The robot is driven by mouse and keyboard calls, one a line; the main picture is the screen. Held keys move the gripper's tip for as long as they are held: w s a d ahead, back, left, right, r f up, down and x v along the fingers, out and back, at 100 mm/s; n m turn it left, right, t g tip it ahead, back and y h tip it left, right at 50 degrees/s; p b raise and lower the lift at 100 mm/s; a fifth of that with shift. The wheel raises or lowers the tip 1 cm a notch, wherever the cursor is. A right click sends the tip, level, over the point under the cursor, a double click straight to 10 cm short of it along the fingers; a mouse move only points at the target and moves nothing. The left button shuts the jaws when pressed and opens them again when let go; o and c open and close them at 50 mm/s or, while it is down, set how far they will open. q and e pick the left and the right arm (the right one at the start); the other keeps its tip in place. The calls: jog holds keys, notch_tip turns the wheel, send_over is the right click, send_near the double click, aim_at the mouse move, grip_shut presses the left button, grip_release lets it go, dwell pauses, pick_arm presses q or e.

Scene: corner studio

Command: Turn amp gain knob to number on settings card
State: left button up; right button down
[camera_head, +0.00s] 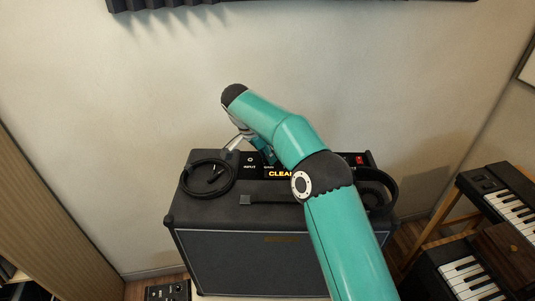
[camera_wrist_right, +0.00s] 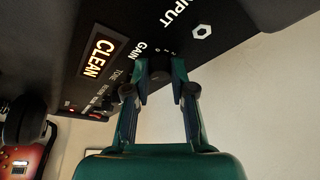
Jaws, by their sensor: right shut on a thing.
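The black amp (camera_head: 250,215) stands against the wall, with its control panel along the top back edge. The panel (camera_wrist_right: 215,18) shows upside down in the right wrist view, with INPUT, GAIN and a lit CLEAN sign (camera_wrist_right: 99,58). My right gripper (camera_wrist_right: 160,70) is shut on the dark gain knob (camera_wrist_right: 160,62) beside the GAIN label. The knob's pointer and scale are mostly hidden between the fingers. In the head view my right gripper (camera_head: 255,147) reaches down to the panel, partly behind my arm. I cannot make out a settings card. My left gripper is not in view.
A coiled black cable (camera_head: 184,181) lies on the amp top at left. Headphones (camera_head: 391,190) lie at right, near a red switch (camera_head: 359,160). Keyboards (camera_head: 510,205) stand at the right.

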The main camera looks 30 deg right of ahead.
aim_at(259, 166)
jog(key=c, duration=1)
grip_release()
jog(key=v, duration=0.7)
jog(key=shift+a, duration=0.15)
jog(key=shift+r, duration=0.15)
